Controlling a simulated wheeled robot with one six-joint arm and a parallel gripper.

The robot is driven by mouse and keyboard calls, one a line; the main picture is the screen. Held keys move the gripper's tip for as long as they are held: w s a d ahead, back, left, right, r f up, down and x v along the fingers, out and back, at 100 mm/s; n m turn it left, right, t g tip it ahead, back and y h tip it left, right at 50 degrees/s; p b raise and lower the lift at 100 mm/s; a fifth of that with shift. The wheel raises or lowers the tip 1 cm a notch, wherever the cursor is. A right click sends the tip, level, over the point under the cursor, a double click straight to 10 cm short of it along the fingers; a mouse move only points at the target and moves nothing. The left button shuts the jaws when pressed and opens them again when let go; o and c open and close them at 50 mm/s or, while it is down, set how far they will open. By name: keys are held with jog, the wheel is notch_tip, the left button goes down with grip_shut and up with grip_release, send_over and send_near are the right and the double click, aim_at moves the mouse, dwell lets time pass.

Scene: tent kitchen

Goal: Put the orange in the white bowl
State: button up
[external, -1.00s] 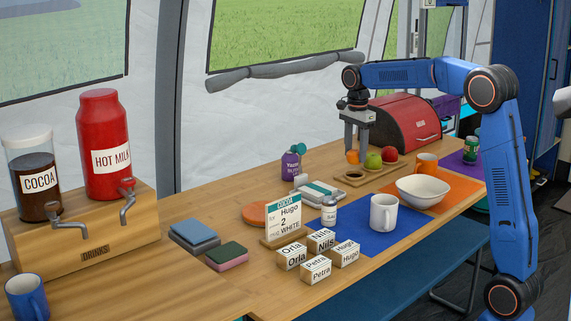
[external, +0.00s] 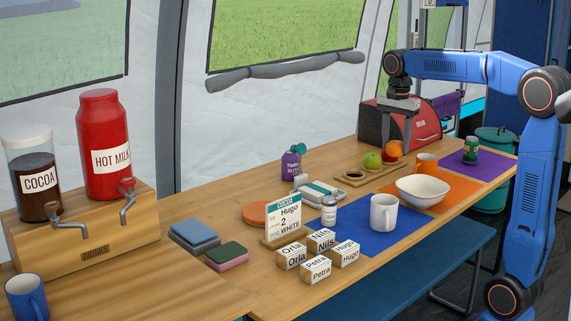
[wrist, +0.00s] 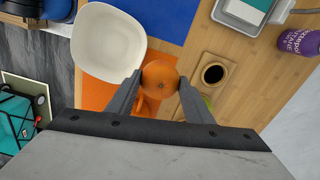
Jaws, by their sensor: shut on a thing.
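My gripper (external: 398,142) is shut on the orange (external: 394,148), which it holds up above the fruit board. In the wrist view the orange (wrist: 160,79) sits between the two fingertips (wrist: 158,84). The white bowl (external: 422,191) stands on the orange mat, nearer the front table edge than the gripper. In the wrist view the bowl (wrist: 88,48) is empty and lies to the left of the held orange.
The wooden board (external: 353,178) holds a green apple (external: 372,160) and a red apple, partly hidden behind the orange. An orange mug (external: 427,163) stands behind the bowl. A white mug (external: 384,212) stands on the blue mat. The red bread box (external: 415,125) is behind.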

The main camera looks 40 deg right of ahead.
aim_at(423, 186)
jog(key=s+f+n, duration=0.1)
jog(key=s+n, duration=0.1)
jog(key=s, duration=1)
jog(key=shift+n, duration=0.3)
jog(key=shift+w+a+f, duration=0.1)
jog(key=shift+f, duration=5)
jog(key=shift+f, duration=0.15)
jog(key=o, duration=1.1)
